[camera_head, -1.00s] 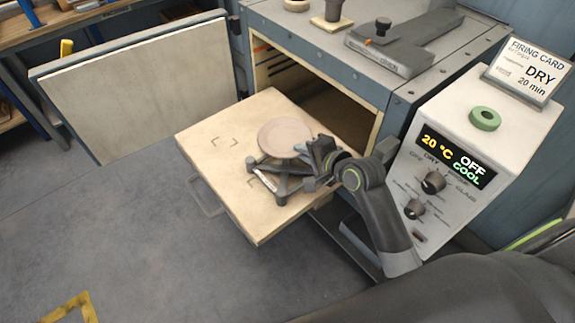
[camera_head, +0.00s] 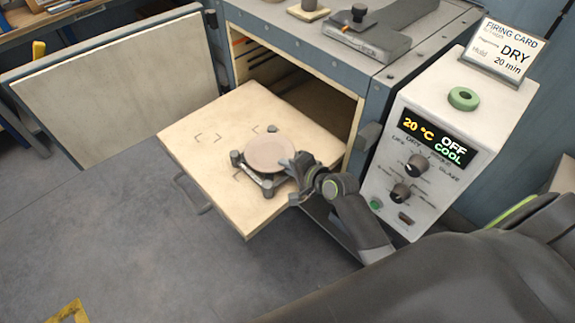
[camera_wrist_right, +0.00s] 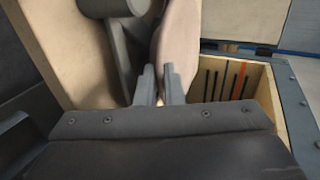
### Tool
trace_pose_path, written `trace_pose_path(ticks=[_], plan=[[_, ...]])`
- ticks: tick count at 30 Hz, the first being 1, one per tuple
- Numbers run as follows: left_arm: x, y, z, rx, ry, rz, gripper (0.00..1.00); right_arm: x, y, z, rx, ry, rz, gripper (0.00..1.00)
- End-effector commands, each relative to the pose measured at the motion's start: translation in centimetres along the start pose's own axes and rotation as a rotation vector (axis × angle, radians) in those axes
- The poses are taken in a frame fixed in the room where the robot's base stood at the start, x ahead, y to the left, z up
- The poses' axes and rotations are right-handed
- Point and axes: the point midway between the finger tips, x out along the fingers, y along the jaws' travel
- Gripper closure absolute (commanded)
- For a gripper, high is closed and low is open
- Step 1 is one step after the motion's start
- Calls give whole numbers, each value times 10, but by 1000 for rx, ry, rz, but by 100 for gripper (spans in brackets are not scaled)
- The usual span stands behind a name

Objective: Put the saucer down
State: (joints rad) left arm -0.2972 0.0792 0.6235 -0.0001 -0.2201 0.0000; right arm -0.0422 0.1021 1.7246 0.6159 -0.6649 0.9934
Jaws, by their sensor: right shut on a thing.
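The saucer (camera_head: 270,153) is a round, pale pinkish-beige disc. In the head view it lies over a dark grey stand (camera_head: 267,186) on the pulled-out shelf (camera_head: 220,118). My right gripper (camera_head: 292,165) is shut on the saucer's right edge. In the right wrist view the two fingers (camera_wrist_right: 159,85) pinch the rim of the saucer (camera_wrist_right: 177,35), with the stand (camera_wrist_right: 120,45) beside it. I cannot tell whether the saucer touches the stand. My left gripper is not in view.
The kiln's open door (camera_head: 120,85) stands at the left. The control box (camera_head: 440,145) is right of my right arm and reads 20 °C, OFF, COOL. Corner marks (camera_head: 208,137) show on a bare part of the shelf. A firing card (camera_head: 505,50) tops the control box.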

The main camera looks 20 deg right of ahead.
Motion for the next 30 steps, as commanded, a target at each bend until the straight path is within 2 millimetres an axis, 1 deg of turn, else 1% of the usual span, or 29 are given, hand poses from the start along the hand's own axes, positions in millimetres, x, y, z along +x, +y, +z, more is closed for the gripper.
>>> trace_pose_path(ticks=[2,3,8,16,18,20,23,26,30], plan=[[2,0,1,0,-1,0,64,1,2,0,0,0,-2,100],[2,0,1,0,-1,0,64,2,3,0,0,0,0,91],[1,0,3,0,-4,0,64,1,2,0,0,0,0,70],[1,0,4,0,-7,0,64,1,1,0,0,0,0,70],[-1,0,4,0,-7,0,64,-1,-2,0,0,0,-1,70],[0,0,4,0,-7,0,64,-4,0,0,0,1,1,70],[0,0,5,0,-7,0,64,-16,0,-1,0,2,0,70],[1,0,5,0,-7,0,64,-32,0,0,-2,1,1,70],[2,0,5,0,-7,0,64,-59,1,-1,-3,1,1,70]])
